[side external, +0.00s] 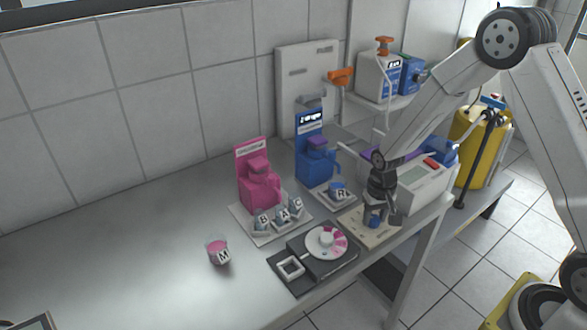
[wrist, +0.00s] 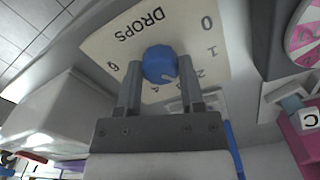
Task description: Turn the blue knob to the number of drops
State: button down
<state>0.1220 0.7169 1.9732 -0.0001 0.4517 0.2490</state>
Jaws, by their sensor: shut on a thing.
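The blue knob (wrist: 160,62) sits on a cream dial plate (wrist: 192,32) marked DROPS. Its printed numbers run around the knob; 0 and 1 are legible on the right, and others are partly covered by my fingers. A small pale mark on the knob faces the lower right in the wrist view, toward the numbers between my fingers; which one exactly I cannot tell. My gripper (wrist: 160,82) is shut on the knob, one finger on each side. In the side view, my gripper (side external: 377,208) points down over the plate (side external: 353,226) at the bench's front edge, and the knob (side external: 375,221) shows below it.
A pink dispenser (side external: 259,187) and a blue dispenser (side external: 314,160) stand behind, with lettered cups (side external: 280,217) in front. A dark board (side external: 330,262) with a pink-and-white disc lies left of the plate. A pink cup marked M (side external: 218,250) stands apart. A white machine (side external: 425,185) is close on the right.

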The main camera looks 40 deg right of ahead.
aim_at(374, 219)
jog(key=shift+c, duration=1.1)
grip_release()
jog(key=shift+r, duration=0.15)
jog(key=shift+r, duration=3.75)
jog(key=shift+r, duration=0.1)
jog(key=shift+s+a+r, duration=0.15)
jog(key=shift+s, duration=0.1)
jog(key=s+a+r+n+t, duration=0.1)
jog(key=s+a+r+n, duration=0.1)
jog(key=s, duration=0.3)
jog(key=s+a+r+n+t, duration=0.1)
jog(key=s+a+r+n, duration=0.1)
jog(key=s, duration=0.4)
jog(key=shift+s+a+r+t, duration=0.15)
jog(key=shift+s+a+t, duration=0.15)
